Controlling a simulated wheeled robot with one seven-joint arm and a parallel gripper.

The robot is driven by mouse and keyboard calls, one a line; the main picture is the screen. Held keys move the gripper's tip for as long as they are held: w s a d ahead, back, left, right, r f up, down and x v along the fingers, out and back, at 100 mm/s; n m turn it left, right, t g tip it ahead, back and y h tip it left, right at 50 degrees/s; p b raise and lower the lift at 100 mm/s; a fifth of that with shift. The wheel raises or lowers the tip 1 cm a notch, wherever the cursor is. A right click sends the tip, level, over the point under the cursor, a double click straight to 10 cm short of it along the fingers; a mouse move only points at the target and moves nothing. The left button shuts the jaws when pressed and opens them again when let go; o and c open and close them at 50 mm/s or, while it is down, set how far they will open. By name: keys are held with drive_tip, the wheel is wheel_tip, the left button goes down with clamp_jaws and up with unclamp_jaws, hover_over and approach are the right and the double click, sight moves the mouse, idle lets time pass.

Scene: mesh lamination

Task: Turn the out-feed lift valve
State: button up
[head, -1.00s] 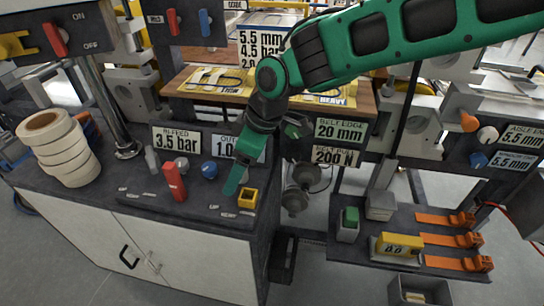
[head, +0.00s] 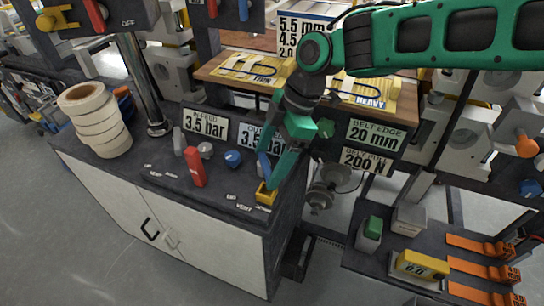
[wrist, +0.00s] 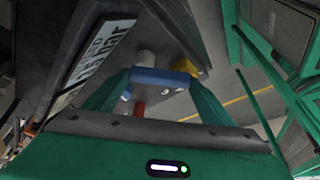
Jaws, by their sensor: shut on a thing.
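The out-feed lift valve has a blue handle (wrist: 160,77), seen lying across between my fingers in the wrist view. In the head view the handle (head: 264,165) shows only partly behind my gripper. My gripper (head: 273,174) points down at the right end of the dark cabinet top, shut on the blue handle. The out-feed pressure display (head: 258,142) stands just behind and is partly covered by my gripper; its reading begins with 3.
A red lever (head: 195,167) and a blue knob (head: 233,159) stand to the left. A yellow block (head: 266,195) sits close beside my fingertips at the cabinet edge. Tape rolls (head: 95,120) are stacked at the far left. The in-feed display (head: 206,126) reads 3.5 bar.

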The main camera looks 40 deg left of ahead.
drive_tip(key=shift+w+r, duration=0.1)
drive_tip(key=shift+w, duration=0.15)
idle(0.3)
drive_tip(key=o, duration=1.5)
drive_tip(key=shift+s, duration=0.15)
drive_tip(key=v, duration=1)
drive_tip(key=shift+w+d+r, duration=0.1)
drive_tip(key=shift+w+r, duration=0.15)
drive_tip(key=shift+r, duration=0.1)
